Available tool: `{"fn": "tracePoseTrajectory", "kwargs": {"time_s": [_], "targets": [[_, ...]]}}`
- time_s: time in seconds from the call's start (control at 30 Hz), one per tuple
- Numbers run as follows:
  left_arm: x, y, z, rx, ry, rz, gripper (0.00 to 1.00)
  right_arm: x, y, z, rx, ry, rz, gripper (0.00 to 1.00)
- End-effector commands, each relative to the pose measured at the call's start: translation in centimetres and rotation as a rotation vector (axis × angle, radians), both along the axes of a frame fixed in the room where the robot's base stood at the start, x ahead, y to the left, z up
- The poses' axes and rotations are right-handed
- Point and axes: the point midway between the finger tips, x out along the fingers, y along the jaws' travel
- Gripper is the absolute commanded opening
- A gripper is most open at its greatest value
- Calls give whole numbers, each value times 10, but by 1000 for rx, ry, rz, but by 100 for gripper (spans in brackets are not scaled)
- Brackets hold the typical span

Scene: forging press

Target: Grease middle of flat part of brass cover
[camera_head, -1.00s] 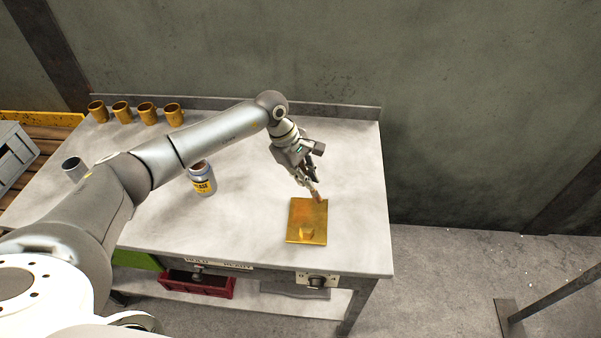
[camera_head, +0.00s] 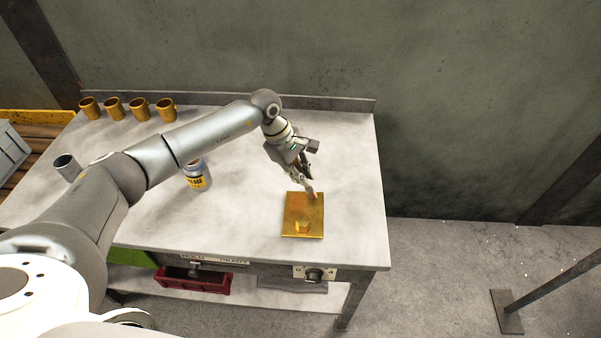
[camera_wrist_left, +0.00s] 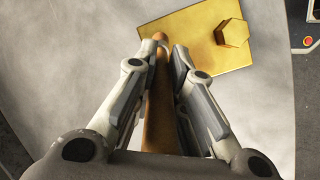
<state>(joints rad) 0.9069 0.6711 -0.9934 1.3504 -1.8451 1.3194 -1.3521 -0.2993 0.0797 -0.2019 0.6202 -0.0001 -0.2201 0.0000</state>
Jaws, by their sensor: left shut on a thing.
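The brass cover (camera_head: 304,222) lies on the worktable as a flat golden plate with a raised hexagonal boss near its front edge. It also shows at the top of the left wrist view (camera_wrist_left: 190,48). My left gripper (camera_head: 307,179) is shut on a slim brown wooden-handled tool (camera_wrist_left: 159,105), which looks like a brush. The tool points down at the rear part of the plate, away from the boss. I cannot tell whether its tip touches the plate. The grease can (camera_head: 196,180) stands upright to the left of the gripper. My right gripper is not in view.
Several brass mugs (camera_head: 113,108) stand along the table's back left. A grey metal cup (camera_head: 66,166) stands at the left. The table (camera_head: 245,215) is clear between can and cover. A control panel (camera_head: 314,273) sits on the front edge, with a red bin (camera_head: 196,280) below.

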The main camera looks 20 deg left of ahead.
Motion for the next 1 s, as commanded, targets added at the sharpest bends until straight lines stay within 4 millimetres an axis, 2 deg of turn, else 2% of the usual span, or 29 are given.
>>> {"fn": "tracePoseTrajectory", "kwargs": {"time_s": [0.77,1.0], "targets": [[0,0,-7,0,0,0,0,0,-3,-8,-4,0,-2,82],[-7,-2,-7,1,-1,-1,0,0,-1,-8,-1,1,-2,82]]}}
